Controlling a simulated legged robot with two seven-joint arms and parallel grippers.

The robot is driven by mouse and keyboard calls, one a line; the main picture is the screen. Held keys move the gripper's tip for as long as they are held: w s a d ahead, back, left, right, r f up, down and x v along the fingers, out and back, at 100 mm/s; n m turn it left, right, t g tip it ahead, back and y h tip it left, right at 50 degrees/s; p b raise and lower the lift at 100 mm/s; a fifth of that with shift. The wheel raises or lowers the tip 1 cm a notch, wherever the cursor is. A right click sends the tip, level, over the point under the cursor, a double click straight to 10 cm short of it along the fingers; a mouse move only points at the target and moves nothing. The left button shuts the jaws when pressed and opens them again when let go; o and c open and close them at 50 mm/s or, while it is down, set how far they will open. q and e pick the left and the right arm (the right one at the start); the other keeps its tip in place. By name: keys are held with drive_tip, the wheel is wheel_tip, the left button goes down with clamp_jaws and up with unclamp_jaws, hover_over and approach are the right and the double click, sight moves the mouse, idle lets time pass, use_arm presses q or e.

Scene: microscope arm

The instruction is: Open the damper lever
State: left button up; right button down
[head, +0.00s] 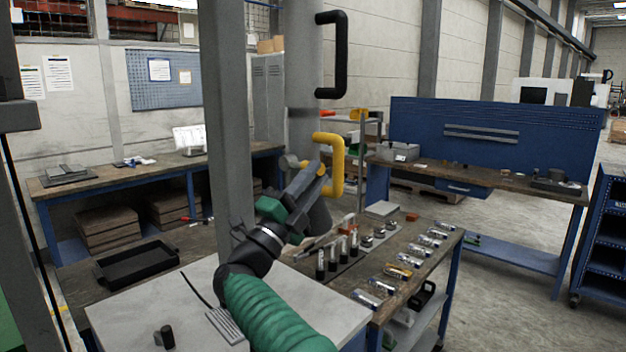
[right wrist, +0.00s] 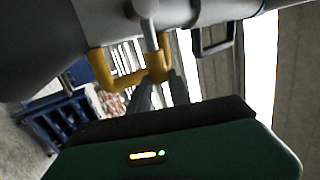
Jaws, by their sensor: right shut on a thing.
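A grey vertical duct (head: 304,80) stands ahead of me, with a yellow bent handle (head: 338,165) on its lower part. I take this handle for the damper lever. A black bent handle (head: 341,55) is higher on the duct. My right gripper (head: 318,174) is at the lower part of the yellow handle and partly hides it. In the right wrist view the dark fingers (right wrist: 160,92) reach to the yellow handle (right wrist: 125,80) and are shut on it. A grey rod with a rounded end (right wrist: 148,20) is close by. My left gripper is out of view.
A grey post (head: 228,110) stands left of the duct. Below my right arm is a bench (head: 440,255) with bottles and batteries, beside a pale tabletop (head: 130,310) and a black tray (head: 137,262). A blue-backed workbench (head: 480,150) stands at the right; open floor lies before it.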

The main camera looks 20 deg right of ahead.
idle(0.4)
drive_tip(key=c, duration=1.2)
unclamp_jaws()
